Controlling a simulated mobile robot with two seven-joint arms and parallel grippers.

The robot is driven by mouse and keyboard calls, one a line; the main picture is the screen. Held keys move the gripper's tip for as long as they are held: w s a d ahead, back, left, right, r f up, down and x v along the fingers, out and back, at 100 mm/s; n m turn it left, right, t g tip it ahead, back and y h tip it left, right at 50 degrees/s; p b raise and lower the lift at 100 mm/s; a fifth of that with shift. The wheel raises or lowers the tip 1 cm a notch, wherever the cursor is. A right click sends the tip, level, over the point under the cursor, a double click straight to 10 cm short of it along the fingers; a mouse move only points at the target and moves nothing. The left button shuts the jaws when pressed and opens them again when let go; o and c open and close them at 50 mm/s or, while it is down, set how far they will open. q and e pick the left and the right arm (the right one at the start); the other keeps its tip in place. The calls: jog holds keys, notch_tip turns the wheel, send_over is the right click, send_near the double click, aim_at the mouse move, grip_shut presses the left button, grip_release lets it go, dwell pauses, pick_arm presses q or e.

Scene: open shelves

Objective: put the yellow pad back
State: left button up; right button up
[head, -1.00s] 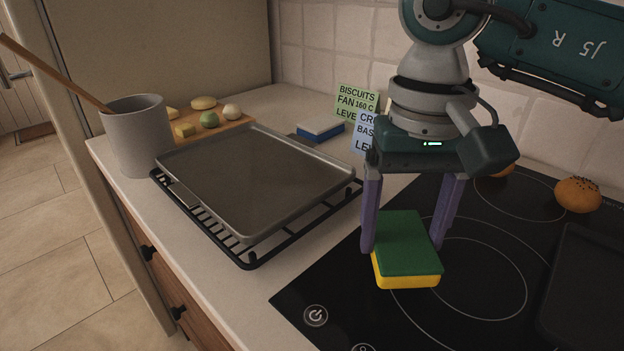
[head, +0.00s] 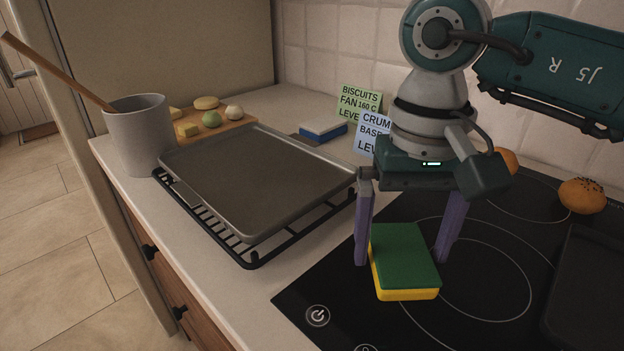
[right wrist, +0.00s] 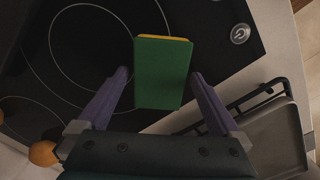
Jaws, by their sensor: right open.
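The yellow pad (head: 404,265) is a sponge with a green top and a yellow lower layer. It lies flat on the black hob, and it also shows in the right wrist view (right wrist: 162,75). My right gripper (head: 402,260) points down over the hob with its purple fingers open. The fingers stand on either side of the pad's far part, with gaps visible in the right wrist view (right wrist: 160,75). My left gripper is in neither view.
A baking tray (head: 255,180) rests on a black rack left of the hob. A blue and white sponge (head: 323,131) lies behind it, near label cards (head: 374,132). A grey pot (head: 139,135) stands at left. Buns (head: 581,195) and a dark pan (head: 585,295) are at right.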

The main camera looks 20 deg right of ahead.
aim_at(400, 250)
notch_tip(400, 250, up, 12)
jog(key=shift+w+r+b, duration=0.15)
jog(key=shift+b, duration=0.15)
